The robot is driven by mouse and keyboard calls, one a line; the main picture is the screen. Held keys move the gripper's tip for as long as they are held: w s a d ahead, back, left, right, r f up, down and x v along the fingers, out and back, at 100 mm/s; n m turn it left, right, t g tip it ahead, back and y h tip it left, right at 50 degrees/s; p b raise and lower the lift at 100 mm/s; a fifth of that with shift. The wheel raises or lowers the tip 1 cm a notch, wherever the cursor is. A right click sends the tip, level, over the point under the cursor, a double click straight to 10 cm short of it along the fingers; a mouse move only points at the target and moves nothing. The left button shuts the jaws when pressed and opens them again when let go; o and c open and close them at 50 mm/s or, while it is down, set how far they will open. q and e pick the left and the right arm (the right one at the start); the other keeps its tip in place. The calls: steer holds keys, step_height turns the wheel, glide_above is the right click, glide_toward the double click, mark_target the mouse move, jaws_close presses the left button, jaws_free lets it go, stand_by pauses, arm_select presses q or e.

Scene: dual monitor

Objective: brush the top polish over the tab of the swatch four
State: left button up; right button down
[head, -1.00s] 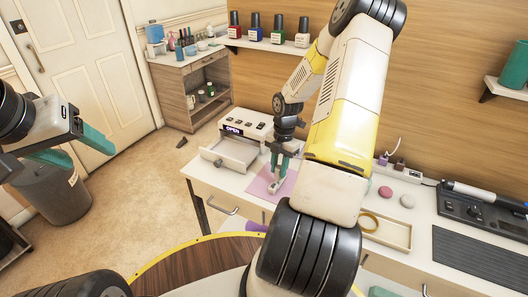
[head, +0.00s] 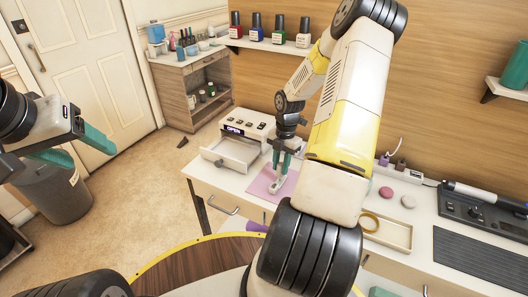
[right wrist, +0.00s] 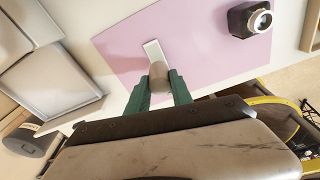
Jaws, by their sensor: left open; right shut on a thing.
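My right gripper (head: 282,163) is low over the pink mat (head: 262,184). In the right wrist view its green fingers (right wrist: 160,88) are shut on a grey-brown cylindrical cap (right wrist: 158,77), which looks like the polish brush handle. A pale, narrow swatch (right wrist: 153,50) lies on the mat just beyond the cap, which overlaps its near end. The brush tip is hidden, so I cannot tell whether it touches the swatch. No number shows on the swatch. A black bottle (right wrist: 241,20) with a bare metal neck is on the mat's right side. My left gripper (head: 82,150) is open and empty, away from the desk.
A white lamp unit (head: 240,140) reading OPEN, with its drawer out, stands left of the mat. A tray with a yellow ring (head: 398,234) and an electric tool station (head: 478,212) are to the right. Several polish bottles (head: 279,29) stand on the wall shelf.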

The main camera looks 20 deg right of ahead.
steer(key=shift+w+d, duration=0.3)
steer(key=shift+r, duration=3)
